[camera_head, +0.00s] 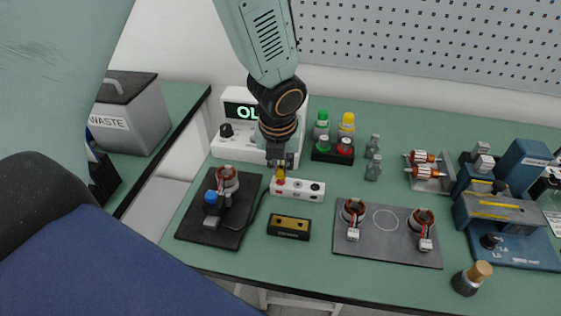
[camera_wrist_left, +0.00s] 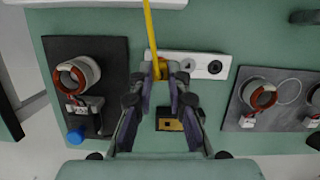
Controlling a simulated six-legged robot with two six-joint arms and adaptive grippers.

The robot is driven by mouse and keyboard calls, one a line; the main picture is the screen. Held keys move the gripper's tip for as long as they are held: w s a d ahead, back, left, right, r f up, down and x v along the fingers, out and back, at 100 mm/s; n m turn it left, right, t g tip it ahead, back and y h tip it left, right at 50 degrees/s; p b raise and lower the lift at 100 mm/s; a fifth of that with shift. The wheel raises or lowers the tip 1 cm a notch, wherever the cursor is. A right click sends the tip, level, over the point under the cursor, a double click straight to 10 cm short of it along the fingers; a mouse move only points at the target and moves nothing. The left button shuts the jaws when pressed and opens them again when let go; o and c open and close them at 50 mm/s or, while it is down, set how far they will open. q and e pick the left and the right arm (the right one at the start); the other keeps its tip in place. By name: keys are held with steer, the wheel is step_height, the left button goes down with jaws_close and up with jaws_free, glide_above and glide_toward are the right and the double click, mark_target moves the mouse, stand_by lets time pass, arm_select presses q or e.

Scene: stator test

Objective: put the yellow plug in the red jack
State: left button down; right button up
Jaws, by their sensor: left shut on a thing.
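My left gripper (camera_head: 281,163) comes down from above and is shut on the yellow plug (camera_head: 281,176). The plug points down at the left end of the white jack strip (camera_head: 309,190). A little red of the red jack (camera_head: 279,187) shows just under the plug; I cannot tell whether the plug is in it or just above it. In the left wrist view the gripper fingertips (camera_wrist_left: 160,74) close around the yellow plug (camera_wrist_left: 159,66), with a yellow cable (camera_wrist_left: 150,32) running up from it. My right gripper is not in view.
A black pad with a copper-wound stator (camera_head: 228,179) lies left of the strip. A small black and yellow box (camera_head: 289,227) lies in front. A grey mat (camera_head: 384,252) with two stators lies right. A display box (camera_head: 233,147) and green and yellow-capped bottles stand behind.

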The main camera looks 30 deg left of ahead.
arm_select(q)
steer(key=shift+s+x, duration=0.2)
steer(key=shift+x, duration=0.7)
stand_by(1.3)
steer(key=c, duration=1.2)
jaws_free()
steer(key=shift+d+f, duration=0.1)
steer(key=shift+d, duration=0.05)
steer(key=v, duration=1.2)
